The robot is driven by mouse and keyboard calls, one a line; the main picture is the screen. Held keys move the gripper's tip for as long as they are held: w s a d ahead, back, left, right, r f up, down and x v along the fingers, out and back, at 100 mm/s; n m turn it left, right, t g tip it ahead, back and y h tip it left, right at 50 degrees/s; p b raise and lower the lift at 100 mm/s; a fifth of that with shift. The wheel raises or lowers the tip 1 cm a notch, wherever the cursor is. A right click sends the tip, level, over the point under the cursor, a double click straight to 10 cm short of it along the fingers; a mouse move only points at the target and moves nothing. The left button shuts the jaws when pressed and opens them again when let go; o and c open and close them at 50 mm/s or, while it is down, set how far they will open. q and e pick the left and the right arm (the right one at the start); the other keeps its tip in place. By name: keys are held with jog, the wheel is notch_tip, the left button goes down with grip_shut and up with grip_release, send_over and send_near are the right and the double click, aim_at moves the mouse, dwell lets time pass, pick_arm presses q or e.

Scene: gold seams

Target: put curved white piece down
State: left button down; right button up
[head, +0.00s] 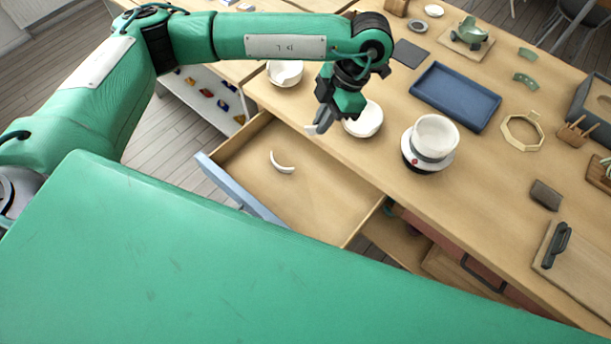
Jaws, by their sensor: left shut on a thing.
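My left gripper (322,121) is above the back edge of the open drawer (315,197), by the table's front edge. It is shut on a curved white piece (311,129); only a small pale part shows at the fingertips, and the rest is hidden. Another curved white piece (282,164) lies on the drawer's floor, apart from the gripper. A white bowl (364,120) stands on the table just right of the gripper. My right gripper is not in view.
A white bowl on a dark round stand (433,138) is further right. A blue tray (455,97) lies behind it. Another white bowl (285,73) stands left of the gripper. The drawer's blue front (238,187) sticks out from the table. Most of the drawer floor is clear.

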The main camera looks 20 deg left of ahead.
pick_arm(q)
jog(key=shift+s+d+f+n+g+h, duration=0.15)
jog(key=shift+f+n+g+h, duration=0.35)
jog(key=shift+n, duration=0.7)
jog(key=f+n+h, duration=0.1)
jog(key=f+n, duration=0.1)
jog(key=n, duration=0.2)
jog(key=n+t+h+b, duration=0.25)
jog(key=n+h, duration=0.35)
jog(key=n, duration=1.1)
send_over(316, 206)
jog(key=a, duration=0.2)
notch_tip(316, 206, down, 7)
jog(key=f, duration=1.4)
jog(key=shift+w+d+f, duration=0.2)
jog(key=shift+w+d, duration=0.05)
jog(key=shift+w, duration=0.1)
jog(key=shift+f, duration=0.3)
notch_tip(316, 206, down, 4)
jog(key=shift+f, duration=0.1)
jog(key=shift+f, duration=0.1)
